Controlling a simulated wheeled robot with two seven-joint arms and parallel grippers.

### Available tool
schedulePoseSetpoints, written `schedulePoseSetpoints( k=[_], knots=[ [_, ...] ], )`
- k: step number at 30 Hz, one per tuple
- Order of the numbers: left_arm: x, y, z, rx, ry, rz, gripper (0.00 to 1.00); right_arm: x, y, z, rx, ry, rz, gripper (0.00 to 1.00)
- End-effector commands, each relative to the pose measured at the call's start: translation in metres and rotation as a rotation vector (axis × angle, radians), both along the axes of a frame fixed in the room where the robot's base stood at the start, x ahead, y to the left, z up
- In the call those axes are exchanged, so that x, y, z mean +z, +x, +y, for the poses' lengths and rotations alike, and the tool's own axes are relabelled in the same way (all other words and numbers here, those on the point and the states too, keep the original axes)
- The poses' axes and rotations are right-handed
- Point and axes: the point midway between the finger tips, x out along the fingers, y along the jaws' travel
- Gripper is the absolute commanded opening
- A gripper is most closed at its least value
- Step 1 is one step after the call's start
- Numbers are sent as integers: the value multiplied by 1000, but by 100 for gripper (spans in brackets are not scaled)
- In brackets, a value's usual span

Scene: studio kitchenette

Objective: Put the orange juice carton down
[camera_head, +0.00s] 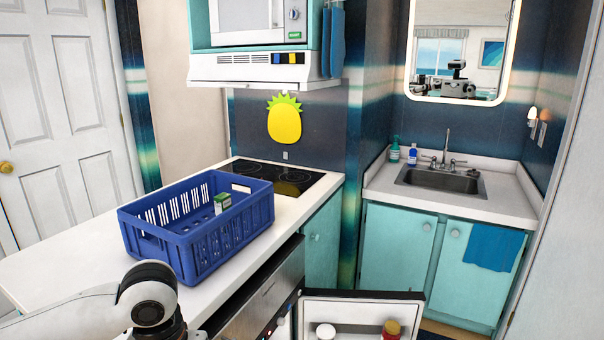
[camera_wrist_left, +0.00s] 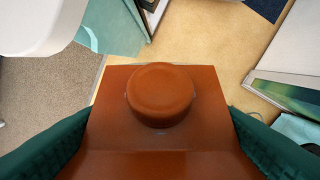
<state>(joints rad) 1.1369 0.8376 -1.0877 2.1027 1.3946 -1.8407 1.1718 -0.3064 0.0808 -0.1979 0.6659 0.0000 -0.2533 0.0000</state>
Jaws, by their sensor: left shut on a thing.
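The orange juice carton (camera_wrist_left: 160,150) fills the lower middle of the left wrist view, brown-orange with a round cap (camera_wrist_left: 160,92) facing the camera. The dark green fingers of my left gripper (camera_wrist_left: 160,135) press on its left and right sides, so the gripper is shut on it. Floor shows beyond the carton, and I see no surface touching it; its base is hidden. In the head view my left arm comes in at the lower left, but its gripper and the carton are out of frame. My right gripper is not in view.
A blue crate (camera_head: 197,249) with a small green-and-white box (camera_head: 222,203) inside stands on the white counter (camera_head: 75,255), whose left part is clear. A cooktop (camera_head: 285,180) lies behind. An open appliance door (camera_head: 362,308) holding jars juts out below. A sink (camera_head: 440,178) is at right.

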Motion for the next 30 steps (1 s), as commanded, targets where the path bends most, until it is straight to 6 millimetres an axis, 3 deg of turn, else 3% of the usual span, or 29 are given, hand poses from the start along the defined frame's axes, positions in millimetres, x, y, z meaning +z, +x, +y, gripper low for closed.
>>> schedulePoseSetpoints(
  k=[4,15,30],
  knots=[
    [2,-4,1,1,1,-2,0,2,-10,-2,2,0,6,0],
    [-42,-39,1,0,1,-3,0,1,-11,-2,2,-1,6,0],
    [-43,-40,0,0,-1,-4,0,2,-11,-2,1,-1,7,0]
  ],
)
